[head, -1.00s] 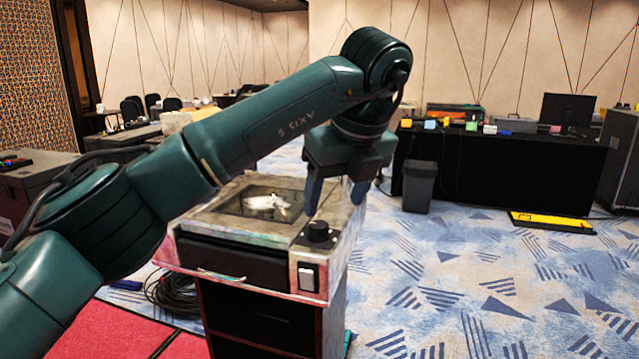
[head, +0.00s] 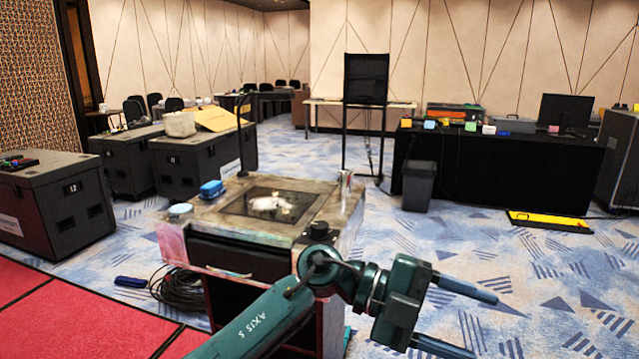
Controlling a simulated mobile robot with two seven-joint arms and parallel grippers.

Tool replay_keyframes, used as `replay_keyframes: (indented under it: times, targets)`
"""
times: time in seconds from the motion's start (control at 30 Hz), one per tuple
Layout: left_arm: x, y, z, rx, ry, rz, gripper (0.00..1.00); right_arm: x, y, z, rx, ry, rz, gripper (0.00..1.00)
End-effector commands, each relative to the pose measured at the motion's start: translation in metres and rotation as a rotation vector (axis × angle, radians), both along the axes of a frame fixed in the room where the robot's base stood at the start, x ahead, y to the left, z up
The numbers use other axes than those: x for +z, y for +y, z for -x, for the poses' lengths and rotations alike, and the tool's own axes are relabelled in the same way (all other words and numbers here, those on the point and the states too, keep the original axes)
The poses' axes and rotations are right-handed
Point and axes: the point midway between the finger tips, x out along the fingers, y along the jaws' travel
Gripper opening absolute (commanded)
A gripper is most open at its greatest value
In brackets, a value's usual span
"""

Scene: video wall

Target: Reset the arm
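My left arm comes in from the bottom edge, left of the middle. Its dark green forearm rises to the right in front of the stand. My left gripper (head: 485,327) is at the lower right of the head view, pointing right. Its two blue-grey fingers are spread apart with nothing between them, over the patterned carpet. My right gripper is not in view.
A worn stand (head: 180,238) with a dark panel is just behind my arm. On it are a white object (head: 270,203), a blue item (head: 211,188), a can (head: 346,181) and a black knob (head: 319,228). A bin (head: 418,187) stands behind.

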Motion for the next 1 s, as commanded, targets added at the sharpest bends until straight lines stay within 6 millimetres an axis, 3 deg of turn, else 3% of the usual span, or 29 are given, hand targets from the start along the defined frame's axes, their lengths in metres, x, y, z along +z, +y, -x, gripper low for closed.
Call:
replay_keyframes:
  times: [0.13, 0.27, 0.37, 0.53, 0.67, 0.8, 0.9, 1.0]
  targets:
    - [0.016, 0.022, -0.007, 0.184, 0.234, 0.369, 0.62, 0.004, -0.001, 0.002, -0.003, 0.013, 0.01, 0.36]
    - [0.008, 0.062, -0.032, 0.439, 0.434, 0.604, 0.62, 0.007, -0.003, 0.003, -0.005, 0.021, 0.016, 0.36]
    - [-0.017, 0.104, -0.05, 0.673, 0.588, 0.716, 0.62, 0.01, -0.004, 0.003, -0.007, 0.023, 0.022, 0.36]
    - [-0.096, 0.183, -0.056, 1.108, 0.853, 0.75, 0.62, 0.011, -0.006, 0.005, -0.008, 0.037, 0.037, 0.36]
    - [-0.171, 0.24, -0.028, 1.423, 1.055, 0.647, 0.62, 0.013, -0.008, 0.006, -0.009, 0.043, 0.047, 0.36]
    - [-0.238, 0.285, 0.026, 1.67, 1.238, 0.458, 0.62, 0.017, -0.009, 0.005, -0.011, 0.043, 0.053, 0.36]
    - [-0.268, 0.304, 0.063, 1.774, 1.334, 0.33, 0.62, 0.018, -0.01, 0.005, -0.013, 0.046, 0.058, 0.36]
    - [-0.285, 0.315, 0.09, 1.83, 1.394, 0.234, 0.62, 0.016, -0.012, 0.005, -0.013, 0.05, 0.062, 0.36]
